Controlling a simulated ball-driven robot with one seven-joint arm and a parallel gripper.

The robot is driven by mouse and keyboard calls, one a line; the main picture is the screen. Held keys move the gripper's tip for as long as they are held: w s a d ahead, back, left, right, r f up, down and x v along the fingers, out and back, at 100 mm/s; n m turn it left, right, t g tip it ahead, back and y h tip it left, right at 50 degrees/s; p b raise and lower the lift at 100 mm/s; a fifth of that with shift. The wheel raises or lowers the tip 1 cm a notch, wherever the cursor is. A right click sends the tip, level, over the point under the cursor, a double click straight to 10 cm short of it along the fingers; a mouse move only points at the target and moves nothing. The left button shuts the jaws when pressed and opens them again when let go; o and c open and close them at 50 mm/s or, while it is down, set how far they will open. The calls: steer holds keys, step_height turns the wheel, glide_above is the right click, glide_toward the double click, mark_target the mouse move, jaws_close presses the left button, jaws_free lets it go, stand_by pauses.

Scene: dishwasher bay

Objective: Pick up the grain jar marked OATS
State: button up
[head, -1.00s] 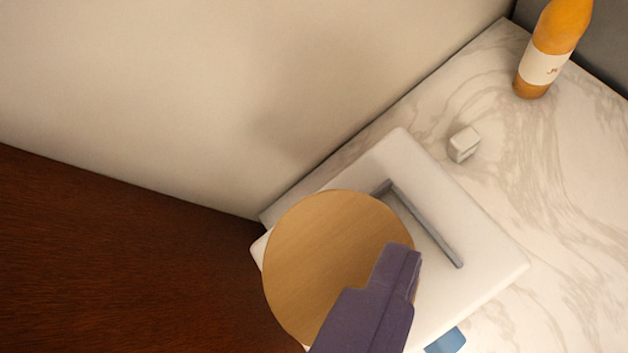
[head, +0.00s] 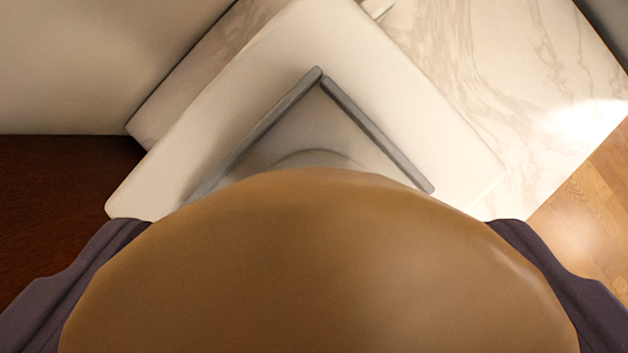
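A large, round, light-brown wooden-looking top (head: 315,265) fills the lower middle of the view, very close to the camera. It could be a jar lid; no OATS marking shows, and the body beneath is hidden. My gripper's dark purple fingers show on both sides of it, the left finger (head: 75,280) and the right finger (head: 550,280). The brown top covers their inner parts, so I cannot tell whether they press on it or stand around it. A pale rounded shape (head: 315,157) shows just behind the top.
A white slab (head: 440,125) with two grey bars meeting in a corner (head: 375,130) lies on a marble counter (head: 470,45). A dark reddish-brown wooden surface (head: 50,190) is at left, a pale wall (head: 90,60) above it. Wood floor (head: 590,200) shows at right.

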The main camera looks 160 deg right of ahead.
steer(key=shift+w+f, duration=0.15)
steer(key=shift+f, duration=0.25)
steer(key=c, duration=1.3)
steer(key=shift+r, duration=0.1)
steer(key=shift+c, duration=0.4)
